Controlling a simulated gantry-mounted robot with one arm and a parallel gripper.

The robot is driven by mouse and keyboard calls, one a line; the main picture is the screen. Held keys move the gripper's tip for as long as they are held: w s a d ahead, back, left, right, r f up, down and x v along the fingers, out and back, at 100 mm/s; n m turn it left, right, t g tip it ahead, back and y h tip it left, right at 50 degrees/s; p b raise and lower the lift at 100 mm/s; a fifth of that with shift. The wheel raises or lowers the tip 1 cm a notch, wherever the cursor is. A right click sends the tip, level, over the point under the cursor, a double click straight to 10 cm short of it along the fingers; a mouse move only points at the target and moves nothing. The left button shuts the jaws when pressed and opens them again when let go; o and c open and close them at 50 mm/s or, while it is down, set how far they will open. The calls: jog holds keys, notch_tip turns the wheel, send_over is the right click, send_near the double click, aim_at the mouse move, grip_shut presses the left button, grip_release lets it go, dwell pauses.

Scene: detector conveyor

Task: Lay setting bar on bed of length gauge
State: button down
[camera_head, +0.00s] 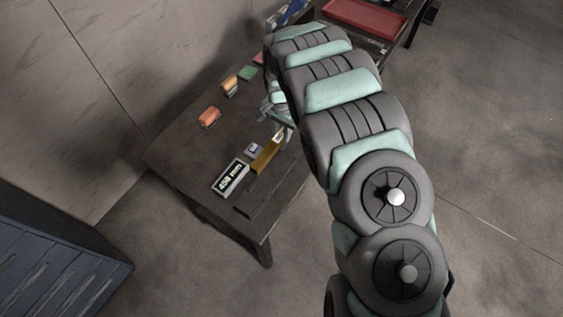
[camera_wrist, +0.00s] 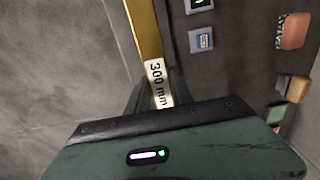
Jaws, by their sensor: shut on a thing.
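The setting bar is a long gold bar (camera_head: 266,155) with a white label at one end. In the wrist view the gold bar (camera_wrist: 146,30) carries the label "300 mm". My gripper (camera_wrist: 158,98) is shut on the labelled end; my arm partly hides it in the head view (camera_head: 282,122). The bar's other end points towards the front of the table. The length gauge's display (camera_head: 231,178) reads about "458 mm". A dark, low bed (camera_head: 262,197) lies beside it, to the right of the bar. I cannot tell whether the bar touches anything below.
A small grey-blue block (camera_head: 254,149) sits close left of the bar. An orange object (camera_head: 208,117), a yellowish block (camera_head: 230,85) and a green piece (camera_head: 245,72) stand farther back on the dark table (camera_head: 180,150). A red tray (camera_head: 366,18) is at the top; a blue cabinet (camera_head: 50,255) is lower left.

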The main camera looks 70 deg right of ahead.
aim_at(281, 133)
notch_tip(281, 133, down, 15)
jog(key=shift+d+f+b, duration=0.1)
jog(key=shift+f+b, duration=0.05)
jog(key=shift+b, duration=0.55)
jog(key=c, duration=1.1)
grip_release()
jog(key=shift+f, duration=0.15)
notch_tip(281, 133, up, 12)
jog(key=shift+r, duration=0.2)
jog(key=shift+w, duration=0.1)
